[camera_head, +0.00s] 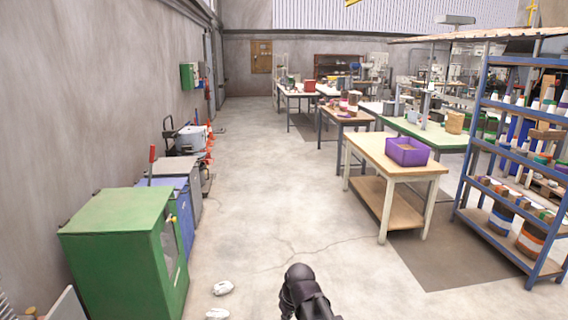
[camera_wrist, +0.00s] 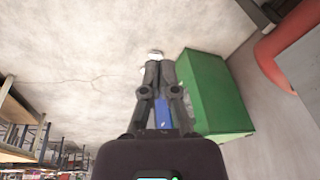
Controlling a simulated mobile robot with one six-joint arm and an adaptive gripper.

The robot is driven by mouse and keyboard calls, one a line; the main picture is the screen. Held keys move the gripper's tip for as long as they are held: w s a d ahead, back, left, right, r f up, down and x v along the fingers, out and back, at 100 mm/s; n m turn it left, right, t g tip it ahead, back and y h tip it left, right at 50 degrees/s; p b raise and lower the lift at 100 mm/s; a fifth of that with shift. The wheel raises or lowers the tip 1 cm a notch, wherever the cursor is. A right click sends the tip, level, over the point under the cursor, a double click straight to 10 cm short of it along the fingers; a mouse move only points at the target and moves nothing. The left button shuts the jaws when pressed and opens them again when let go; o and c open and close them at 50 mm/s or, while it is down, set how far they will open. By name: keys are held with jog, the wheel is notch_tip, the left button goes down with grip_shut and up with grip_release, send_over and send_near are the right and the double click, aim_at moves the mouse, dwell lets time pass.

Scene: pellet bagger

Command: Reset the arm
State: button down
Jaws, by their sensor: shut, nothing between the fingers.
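My gripper (camera_wrist: 159,66) shows in the wrist view with its two dark fingers together and nothing between them. It points over the bare floor, beside the green cabinet (camera_wrist: 212,95) at its right in that view. In the head view a dark part of my arm shows at the bottom middle, above the floor. My fingertips cannot be made out there.
The green cabinet (camera_head: 122,255) stands at the left wall, with two white lumps (camera_head: 222,287) on the floor beside it. A wooden table (camera_head: 392,150) with a purple bin (camera_head: 407,152) and a blue shelf rack (camera_head: 474,150) stand right. The middle aisle is clear.

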jog(key=s+d+m+h, duration=0.1)
jog(key=s+d+m, duration=0.2)
jog(key=d, duration=0.5)
jog(key=s+d+m+g+h, duration=0.1)
jog(key=s+d+m, duration=0.2)
jog(key=d, duration=0.5)
jog(key=shift+s+d+r+p, duration=0.3)
jog(key=shift+s+p, duration=0.15)
jog(key=shift+s, duration=0.1)
jog(key=shift+a, duration=0.2)
